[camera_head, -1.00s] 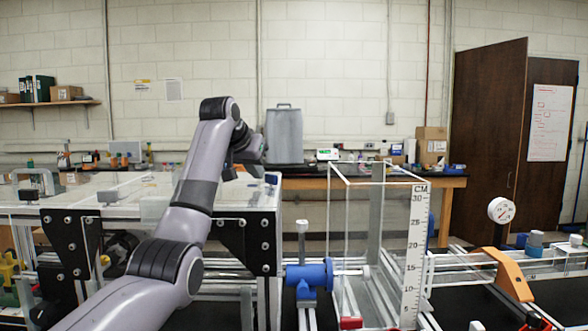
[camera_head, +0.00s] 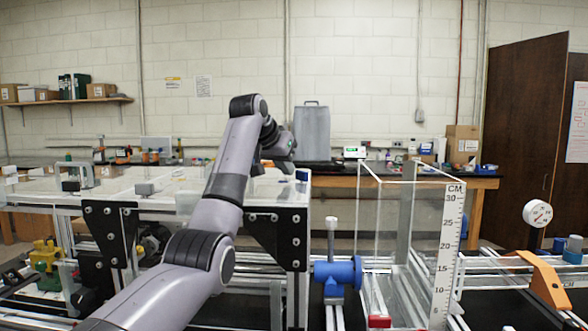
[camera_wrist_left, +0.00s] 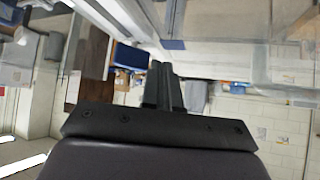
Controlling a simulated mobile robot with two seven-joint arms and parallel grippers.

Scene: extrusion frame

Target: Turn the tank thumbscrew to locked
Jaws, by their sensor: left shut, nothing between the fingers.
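My left arm reaches in from the lower left in the head view. Its gripper (camera_head: 284,164) is above the right end of the long clear-topped bench, small and partly hidden by the wrist. In the left wrist view the dark fingers (camera_wrist_left: 163,86) are together with nothing between them. The clear tank (camera_head: 405,240) with a CM scale stands right of the gripper, apart from it. A blue fitting (camera_head: 340,273) with a white upright top sits at the tank's left side. I cannot make out which part is the thumbscrew or how it is turned.
A red block (camera_head: 380,321) is at the tank's foot. A white dial gauge (camera_head: 537,213) and an orange bracket (camera_head: 546,280) are to the right. A black bracket (camera_head: 280,235) holds the bench end. A grey case (camera_head: 312,133) stands on the back table.

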